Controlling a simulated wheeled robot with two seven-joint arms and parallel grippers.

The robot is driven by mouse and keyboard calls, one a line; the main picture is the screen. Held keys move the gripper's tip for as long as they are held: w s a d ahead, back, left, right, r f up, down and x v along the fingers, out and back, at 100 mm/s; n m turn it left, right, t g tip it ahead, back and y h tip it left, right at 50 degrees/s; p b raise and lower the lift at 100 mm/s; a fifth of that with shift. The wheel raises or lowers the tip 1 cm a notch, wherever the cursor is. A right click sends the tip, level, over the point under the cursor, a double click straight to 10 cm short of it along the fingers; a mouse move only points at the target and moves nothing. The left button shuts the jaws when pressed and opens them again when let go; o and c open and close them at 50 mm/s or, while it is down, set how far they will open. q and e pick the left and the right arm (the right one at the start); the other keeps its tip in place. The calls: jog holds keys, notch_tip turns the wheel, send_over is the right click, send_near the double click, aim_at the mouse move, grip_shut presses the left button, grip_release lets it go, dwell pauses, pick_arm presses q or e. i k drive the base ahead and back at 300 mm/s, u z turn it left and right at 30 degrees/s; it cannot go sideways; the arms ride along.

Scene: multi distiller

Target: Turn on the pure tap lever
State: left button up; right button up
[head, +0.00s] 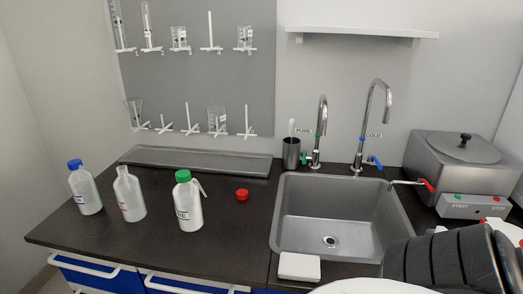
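The pure tap (322,120) stands behind the sink, left of the cold tap, with a small "PURE" label (303,131) beside it. Its green lever (304,158) sits low at the tap's left side, close to a dark cup. I cannot tell from here whether water runs from it. The cold tap (386,105) is taller and has a blue lever (376,161) on its right. Neither of my grippers shows in the head view; only what looks like part of my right arm, dark and ribbed, shows at the lower right.
The steel sink (285,215) is empty. A white block (299,267) lies at its front edge. Bottles with blue (85,190) and green (188,205) caps, an uncapped bottle (129,196) and a red cap (242,195) stand left. A steel distiller (455,165) is right.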

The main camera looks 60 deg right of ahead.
aim_at(304, 158)
jog(key=z, duration=2.15)
